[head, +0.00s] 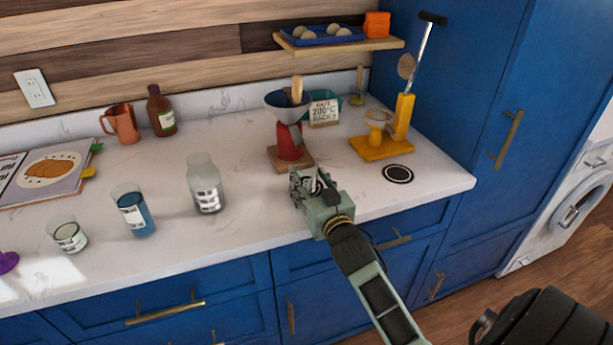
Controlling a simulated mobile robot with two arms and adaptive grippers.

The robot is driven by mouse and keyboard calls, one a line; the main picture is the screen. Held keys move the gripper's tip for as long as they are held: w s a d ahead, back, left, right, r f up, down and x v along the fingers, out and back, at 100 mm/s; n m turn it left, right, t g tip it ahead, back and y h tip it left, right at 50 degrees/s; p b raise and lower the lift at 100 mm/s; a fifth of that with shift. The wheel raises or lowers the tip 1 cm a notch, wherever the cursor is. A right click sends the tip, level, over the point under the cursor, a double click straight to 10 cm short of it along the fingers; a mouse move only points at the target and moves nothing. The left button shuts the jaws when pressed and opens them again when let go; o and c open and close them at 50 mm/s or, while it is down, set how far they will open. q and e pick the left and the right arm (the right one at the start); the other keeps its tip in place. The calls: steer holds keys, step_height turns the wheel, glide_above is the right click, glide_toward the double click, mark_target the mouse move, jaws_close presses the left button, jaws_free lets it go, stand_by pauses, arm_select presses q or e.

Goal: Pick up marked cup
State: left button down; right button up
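Several clear vessels with white marked labels stand upright on the white counter (258,215). They are a short, wide cup (68,235) at the left, a taller cup with blue liquid (135,212), and a glass bottle or jar (204,185). I cannot tell which of them is the marked cup. My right gripper (307,182) is over the counter's front edge, right of the bottle and just in front of the red grinder's wooden base. Its fingers are small and foreshortened, so their opening is unclear. My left gripper is out of view.
A red grinder with a blue funnel (288,140) and a yellow stand (382,147) are at the right, near a round black coaster (398,174). An orange jug (122,123), brown bottle (161,112) and open book (45,178) are behind. A shelf (345,46) overhangs the back.

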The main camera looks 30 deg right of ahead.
mark_target(310, 170)
steer(key=c, duration=0.7)
steer(key=shift+r, duration=0.25)
step_height(310, 170, up, 4)
steer(key=shift+f, duration=0.25)
steer(key=s+r, duration=0.2)
steer(key=s, duration=0.2)
steer(key=s+r, duration=0.2)
steer(key=s, duration=0.1)
steer(key=s+r, duration=0.3)
steer(key=s, duration=0.1)
steer(key=shift+s+a, duration=0.35)
